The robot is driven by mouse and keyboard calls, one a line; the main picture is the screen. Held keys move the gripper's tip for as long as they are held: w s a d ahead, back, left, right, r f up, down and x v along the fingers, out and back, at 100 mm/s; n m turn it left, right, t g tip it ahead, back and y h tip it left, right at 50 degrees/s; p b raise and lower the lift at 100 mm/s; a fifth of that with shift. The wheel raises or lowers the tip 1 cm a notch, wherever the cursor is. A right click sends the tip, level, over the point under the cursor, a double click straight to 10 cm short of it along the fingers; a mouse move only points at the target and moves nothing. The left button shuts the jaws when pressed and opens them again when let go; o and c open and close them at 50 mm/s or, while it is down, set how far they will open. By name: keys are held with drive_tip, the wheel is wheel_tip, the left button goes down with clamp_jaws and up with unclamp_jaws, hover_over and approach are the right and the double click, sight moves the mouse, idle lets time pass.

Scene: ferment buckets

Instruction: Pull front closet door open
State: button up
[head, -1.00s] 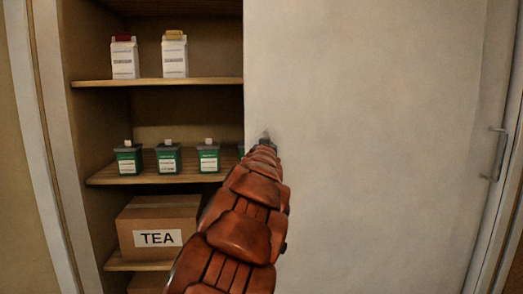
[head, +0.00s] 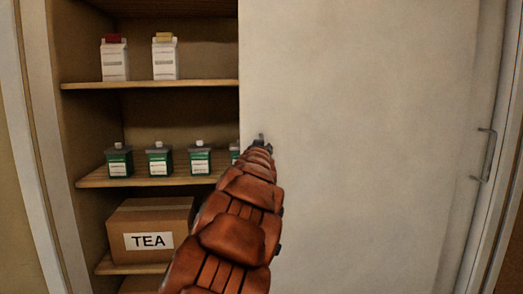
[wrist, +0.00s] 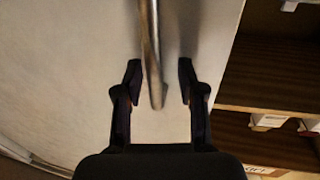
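The front closet door (head: 370,110) is a pale, flat panel covering the right part of the closet. Its left edge borders the open shelves. My gripper (head: 262,142) is at this edge in the head view, small and largely hidden behind my arm. In the wrist view, my gripper (wrist: 159,82) is open, with one dark finger on each side of a metal bar handle (wrist: 151,55). The handle stands in front of the door (wrist: 75,70), nearer the left finger. Gaps show between the bar and both fingers.
Open shelves (head: 150,86) on the left hold two white cartons (head: 115,60), several green containers (head: 159,162) and a cardboard box marked TEA (head: 150,225). Another metal handle (head: 487,155) is at the far right, by the closet frame.

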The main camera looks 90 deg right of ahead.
drive_tip(key=w+a, duration=0.1)
drive_tip(key=a, duration=1.1)
drive_tip(key=shift+w, duration=0.15)
idle(0.7)
